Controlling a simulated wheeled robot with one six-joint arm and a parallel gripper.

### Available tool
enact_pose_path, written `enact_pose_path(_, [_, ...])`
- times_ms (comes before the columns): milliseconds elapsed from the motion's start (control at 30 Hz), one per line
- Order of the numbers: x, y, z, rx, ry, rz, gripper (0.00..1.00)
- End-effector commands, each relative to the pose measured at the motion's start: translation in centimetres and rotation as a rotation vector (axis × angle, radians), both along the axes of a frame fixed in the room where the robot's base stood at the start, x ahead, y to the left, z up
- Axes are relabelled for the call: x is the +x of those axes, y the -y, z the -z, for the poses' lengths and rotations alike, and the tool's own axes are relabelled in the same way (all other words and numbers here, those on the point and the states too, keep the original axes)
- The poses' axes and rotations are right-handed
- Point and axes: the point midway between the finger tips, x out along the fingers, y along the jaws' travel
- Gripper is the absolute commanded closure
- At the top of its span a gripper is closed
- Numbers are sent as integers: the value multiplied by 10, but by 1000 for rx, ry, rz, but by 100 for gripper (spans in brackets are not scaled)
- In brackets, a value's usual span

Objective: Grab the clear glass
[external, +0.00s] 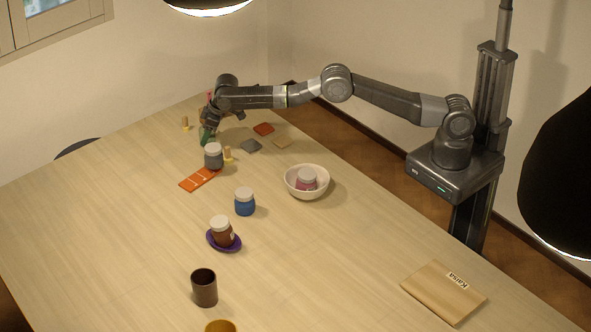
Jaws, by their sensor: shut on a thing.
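My gripper (208,127) is at the far end of the table, pointing down beside the tiles and the grey jar. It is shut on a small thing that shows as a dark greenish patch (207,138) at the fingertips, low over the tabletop. The fingers and wrist hide most of it, and I cannot tell whether it is the clear glass or whether it touches the table. No other clear glass can be made out on the table.
Close to the gripper are a grey jar (213,158), an orange card (197,180) and a red tile (264,129). A white bowl (291,184) holds a pink jar. A blue jar (244,205) and brown cup (204,290) stand nearer. The left side is clear.

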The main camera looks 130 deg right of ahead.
Motion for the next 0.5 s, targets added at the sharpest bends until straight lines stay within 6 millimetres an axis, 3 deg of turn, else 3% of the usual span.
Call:
enact_pose_path(267, [0, 0, -7, -1, 1, 0, 75])
enact_pose_path(500, [1, 1, -53, -5, 5, 0, 75])
